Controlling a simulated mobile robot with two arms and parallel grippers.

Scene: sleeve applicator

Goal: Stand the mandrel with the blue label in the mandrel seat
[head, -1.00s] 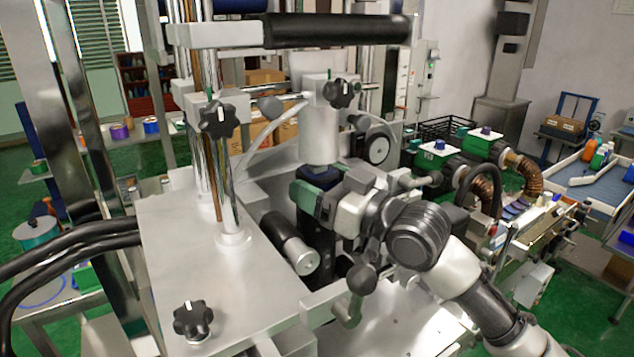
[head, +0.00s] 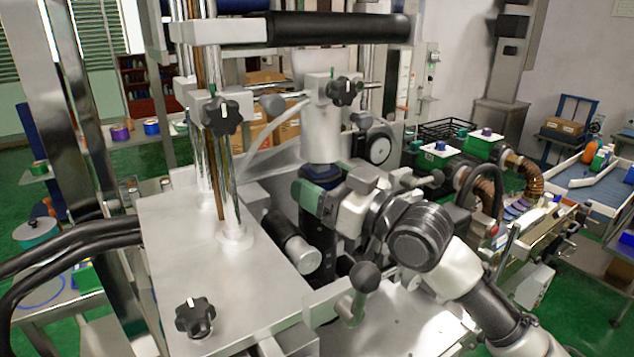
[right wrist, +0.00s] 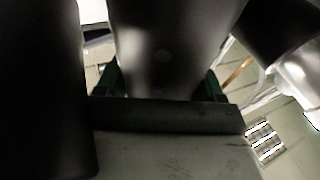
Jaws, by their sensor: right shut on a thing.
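In the head view my right gripper (head: 328,196) is shut on the mandrel, mid-picture beneath a pale metal cylinder (head: 320,135). A dark blue band, the mandrel's label (head: 323,175), shows just above the green finger. The gripper and its arm hide most of the mandrel. In the right wrist view a dark rounded body (right wrist: 165,55) fills the space between the green-edged fingers (right wrist: 162,85). The mandrel seat cannot be made out; the gripper and machine parts block the view there. I cannot tell whether the mandrel's foot touches anything. My left gripper is not in view.
A metal plate (head: 215,285) with black knobs and posts stands at left. A black-padded bar (head: 340,29) crosses above. Machines with green tops (head: 438,152) stand at right.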

